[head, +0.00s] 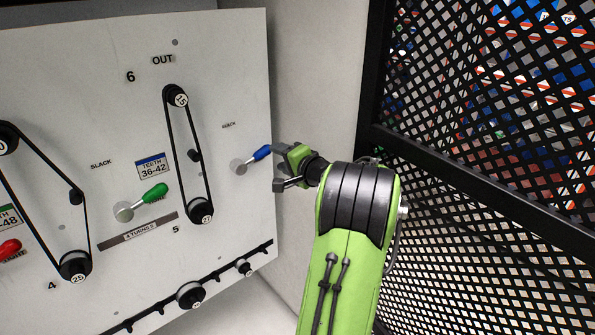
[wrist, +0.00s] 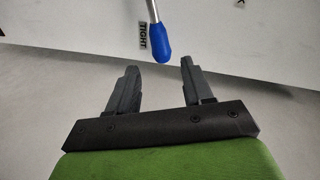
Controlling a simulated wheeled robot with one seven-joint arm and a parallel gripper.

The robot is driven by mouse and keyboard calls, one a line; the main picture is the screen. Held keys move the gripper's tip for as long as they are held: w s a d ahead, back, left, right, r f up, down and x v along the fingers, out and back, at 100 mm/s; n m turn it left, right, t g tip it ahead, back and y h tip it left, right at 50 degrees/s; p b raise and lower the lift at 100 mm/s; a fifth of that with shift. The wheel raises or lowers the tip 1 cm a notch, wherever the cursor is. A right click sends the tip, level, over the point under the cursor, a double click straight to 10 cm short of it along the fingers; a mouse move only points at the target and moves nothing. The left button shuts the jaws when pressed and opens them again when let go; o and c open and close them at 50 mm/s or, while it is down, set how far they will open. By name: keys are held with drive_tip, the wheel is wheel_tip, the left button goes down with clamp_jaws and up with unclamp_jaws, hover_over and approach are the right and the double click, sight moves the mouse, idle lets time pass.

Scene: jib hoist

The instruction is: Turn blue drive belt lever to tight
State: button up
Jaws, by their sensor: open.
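The blue drive belt lever (head: 261,153) is on the right part of the white panel, on a round grey hub (head: 238,167). Its blue grip points right and slightly up in the head view. In the wrist view the blue grip (wrist: 160,46) hangs down at top centre, beside a label reading TIGHT (wrist: 143,36). My gripper (head: 283,166) is just right of the grip. In the wrist view my gripper (wrist: 158,78) is open and empty, with the grip's end just beyond and between its fingertips. A SLACK label (head: 229,125) is above the hub. I cannot tell whether anything touches.
A green lever (head: 154,194) and a red lever (head: 9,248) are on the panel to the left. A belt on pulleys (head: 187,150) runs just left of the blue lever. A black mesh fence (head: 480,150) stands close on the right of my arm.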

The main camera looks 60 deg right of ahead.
drive_tip(key=b+v, duration=0.1)
drive_tip(key=v, duration=0.8)
drive_tip(key=shift+s+a, duration=0.2)
drive_tip(key=shift+s, duration=0.15)
